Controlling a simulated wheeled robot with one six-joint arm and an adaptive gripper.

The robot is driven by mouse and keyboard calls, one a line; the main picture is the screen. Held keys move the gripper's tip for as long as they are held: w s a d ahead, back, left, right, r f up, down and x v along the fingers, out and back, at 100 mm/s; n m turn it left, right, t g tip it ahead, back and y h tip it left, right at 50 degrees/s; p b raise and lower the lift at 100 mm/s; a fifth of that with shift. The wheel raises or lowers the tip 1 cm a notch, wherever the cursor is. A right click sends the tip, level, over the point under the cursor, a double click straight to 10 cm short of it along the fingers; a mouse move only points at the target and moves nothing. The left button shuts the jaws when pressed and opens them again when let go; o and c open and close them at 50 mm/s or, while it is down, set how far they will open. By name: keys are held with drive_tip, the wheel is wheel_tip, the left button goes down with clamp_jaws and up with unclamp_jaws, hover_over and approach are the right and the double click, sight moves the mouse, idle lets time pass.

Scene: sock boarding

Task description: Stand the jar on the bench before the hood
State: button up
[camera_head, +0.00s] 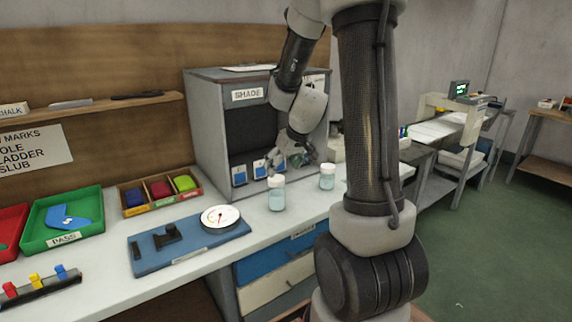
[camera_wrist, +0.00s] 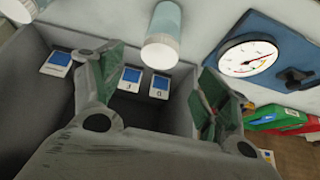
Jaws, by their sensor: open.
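A jar with a white lid and pale blue contents (camera_head: 277,195) stands upright on the bench, in front of the grey hood marked SHADE (camera_head: 207,120). A similar second jar (camera_head: 327,178) stands to its right. My gripper (camera_head: 290,158) is by the hood's opening, behind and above the first jar. In the wrist view my gripper (camera_wrist: 160,64) is open with nothing between its fingers. There, one jar (camera_wrist: 163,35) shows beyond the gap between the fingertips, apart from them. The other jar (camera_wrist: 20,8) is cut off at the top left.
Cards with blue squares (camera_wrist: 131,79) stand inside the hood. A blue board (camera_head: 150,258) with a dial gauge (camera_head: 220,217) lies left of the jars. Further left are a three-part tray (camera_head: 160,207) and a green PASS tray (camera_head: 90,233). Bench around the jars is clear.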

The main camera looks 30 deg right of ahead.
drive_tip(key=s+a+r, duration=0.7)
drive_tip(key=s+r, duration=0.2)
drive_tip(key=s, duration=0.1)
drive_tip(key=s+r+g, duration=0.1)
drive_tip(key=s+r, duration=0.3)
drive_tip(key=s, duration=1.2)
drive_tip(key=shift+a+g, duration=0.4)
